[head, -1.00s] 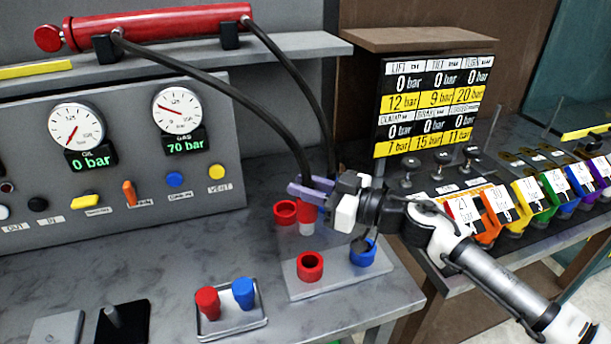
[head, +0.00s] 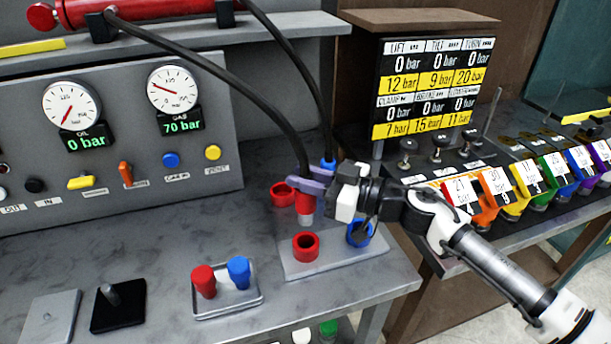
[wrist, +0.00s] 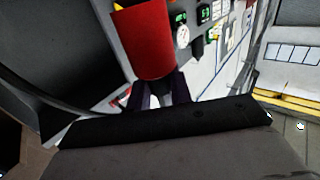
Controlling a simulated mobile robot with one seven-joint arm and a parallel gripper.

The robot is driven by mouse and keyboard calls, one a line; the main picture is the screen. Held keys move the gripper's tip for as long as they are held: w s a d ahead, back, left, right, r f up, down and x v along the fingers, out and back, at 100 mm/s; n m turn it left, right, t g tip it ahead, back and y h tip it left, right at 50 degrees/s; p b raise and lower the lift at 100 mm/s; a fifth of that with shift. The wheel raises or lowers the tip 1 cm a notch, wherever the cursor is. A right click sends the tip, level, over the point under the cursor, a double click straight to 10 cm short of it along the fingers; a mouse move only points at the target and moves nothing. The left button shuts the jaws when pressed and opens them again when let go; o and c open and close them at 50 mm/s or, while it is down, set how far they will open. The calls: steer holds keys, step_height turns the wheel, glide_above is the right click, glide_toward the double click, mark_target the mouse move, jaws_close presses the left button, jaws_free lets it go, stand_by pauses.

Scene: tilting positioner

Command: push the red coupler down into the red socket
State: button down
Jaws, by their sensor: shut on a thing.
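In the head view, my gripper (head: 308,185) has its purple fingers shut on the red coupler (head: 305,203), which hangs upright from a black hose with its grey tip pointing down. The coupler is over the grey plate, just behind and above the open front red socket (head: 305,247), apart from it. Another red socket (head: 283,194) is behind and left of the coupler. In the wrist view, a red cylinder, the red coupler (wrist: 148,45), is at the fingers (wrist: 158,92). No socket can be made out there.
A blue socket (head: 360,234) is to the right on the plate (head: 330,262). A blue coupler (head: 328,165) on a second hose is behind my gripper. A small tray (head: 232,307) with red and blue caps stands front left. Gauges read 0 and 70 bar.

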mark_target(306, 216)
steer(key=shift+f+b, duration=1.45)
steer(key=shift+f, duration=0.85)
steer(key=shift+f+b, duration=2)
steer(key=shift+f, duration=0.55)
steer(key=c, duration=1.2)
jaws_free()
steer(key=b+v, duration=0.3)
steer(key=v, duration=1)
steer(key=shift+s+d+b, duration=0.2)
steer(key=shift+d+b, duration=0.1)
steer(key=shift+d, duration=0.05)
